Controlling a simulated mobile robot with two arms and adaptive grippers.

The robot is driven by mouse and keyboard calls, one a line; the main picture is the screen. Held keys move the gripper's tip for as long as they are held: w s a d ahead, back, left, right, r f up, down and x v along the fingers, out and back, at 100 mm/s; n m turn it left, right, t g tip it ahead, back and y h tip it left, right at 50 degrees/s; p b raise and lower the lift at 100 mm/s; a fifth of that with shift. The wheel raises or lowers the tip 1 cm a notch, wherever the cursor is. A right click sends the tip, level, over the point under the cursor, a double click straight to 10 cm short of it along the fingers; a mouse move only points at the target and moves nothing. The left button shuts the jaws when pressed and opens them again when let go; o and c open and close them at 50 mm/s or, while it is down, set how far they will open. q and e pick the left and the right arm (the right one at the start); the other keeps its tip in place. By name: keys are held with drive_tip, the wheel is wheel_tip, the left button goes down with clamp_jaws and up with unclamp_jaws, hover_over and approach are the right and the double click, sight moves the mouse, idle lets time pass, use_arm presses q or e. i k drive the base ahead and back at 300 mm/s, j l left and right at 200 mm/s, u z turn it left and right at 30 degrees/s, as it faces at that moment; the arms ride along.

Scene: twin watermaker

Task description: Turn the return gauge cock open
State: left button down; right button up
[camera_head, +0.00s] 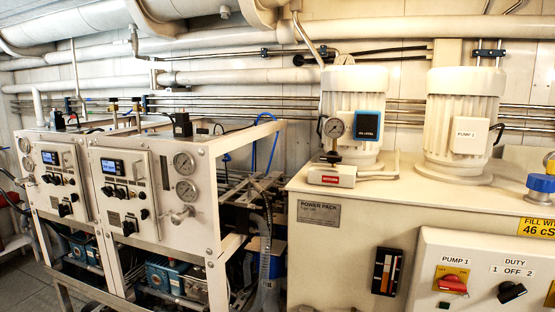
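A round pressure gauge (334,127) stands on top of the power pack tank, in front of the left white motor. Below it is a small dark fitting (331,156) that looks like a cock; it is too small to tell its handle position. Under that sits a pale block with a red label (332,176). No label reading "return" is legible, so I cannot tell for sure which cock is the return gauge cock. Neither of my grippers shows in the head view.
The power pack (365,215) is cream, with a PUMP 1 switch panel (477,275) at lower right. Two watermaker panels with gauges (127,195) stand at left. Motors (460,125) and a blue-yellow valve (541,186) stand on the tank. Pipes run overhead.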

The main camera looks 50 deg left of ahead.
sight(332, 157)
drive_tip(key=u, duration=1.4)
